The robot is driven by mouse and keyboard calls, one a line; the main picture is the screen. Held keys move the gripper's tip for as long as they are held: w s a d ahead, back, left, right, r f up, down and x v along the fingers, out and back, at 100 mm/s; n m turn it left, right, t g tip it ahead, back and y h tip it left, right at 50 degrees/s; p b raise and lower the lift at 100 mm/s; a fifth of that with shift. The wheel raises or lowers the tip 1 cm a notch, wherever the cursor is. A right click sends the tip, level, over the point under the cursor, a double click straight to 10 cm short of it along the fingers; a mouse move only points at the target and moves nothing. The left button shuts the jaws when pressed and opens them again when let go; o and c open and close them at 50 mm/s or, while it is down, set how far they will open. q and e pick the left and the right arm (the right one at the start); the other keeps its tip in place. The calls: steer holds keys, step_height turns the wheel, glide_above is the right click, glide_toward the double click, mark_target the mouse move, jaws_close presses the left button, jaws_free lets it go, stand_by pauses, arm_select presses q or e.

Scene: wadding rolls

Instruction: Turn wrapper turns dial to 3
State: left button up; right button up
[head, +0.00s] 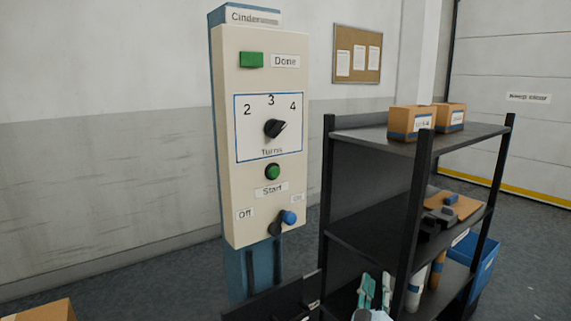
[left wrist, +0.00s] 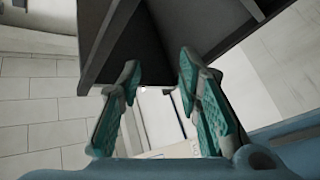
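The turns dial (head: 273,128) is a black pointer knob on a cream control panel (head: 228,180). Its pointer leans up and right toward the 4; the marks 2, 3 and 4 sit above it. My left gripper (head: 376,281) is low at the bottom of the head view, right of and below the panel, in front of the shelf. Its two teal-padded fingers also show in the left wrist view (left wrist: 158,75). They stand apart with nothing held between them. The gripper is well away from the dial. My right gripper is not in view.
The panel also has a green Done lamp (head: 251,60), a green Start button (head: 272,172) and a blue-tipped Off/On lever (head: 289,217). A dark shelf rack (head: 372,240) with cardboard boxes (head: 410,123) stands right of the panel. The space before the dial is clear.

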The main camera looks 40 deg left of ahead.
arm_select(q)
steer(key=a+r+n+g+y, duration=0.1)
steer(key=a+r+n+y, duration=0.2)
steer(key=r+n+y, duration=1.05)
steer(key=s+a+r+n+g, duration=0.1)
steer(key=s+r+n+g, duration=0.15)
steer(key=r, duration=0.25)
steer(key=s+a+r+n+g+y, duration=0.1)
steer(key=r+n+g, duration=0.1)
steer(key=r+g, duration=0.15)
steer(key=s+a+r+n+g, duration=0.1)
steer(key=s+r+n+g, duration=0.1)
steer(key=r, duration=0.4)
steer(key=n+g+h+p, duration=0.1)
steer(key=n+g+h, duration=0.4)
steer(key=n, duration=0.5)
glide_toward(280, 130)
steer(key=shift+g+y, duration=0.6)
steer(key=shift+y, duration=0.15)
steer(key=x, duration=0.5)
steer(key=w+f+x, duration=0.1)
steer(key=x, duration=0.2)
steer(key=shift+a, duration=0.2)
steer(key=shift+w, duration=0.1)
steer(key=shift+c, duration=0.6)
jaws_close()
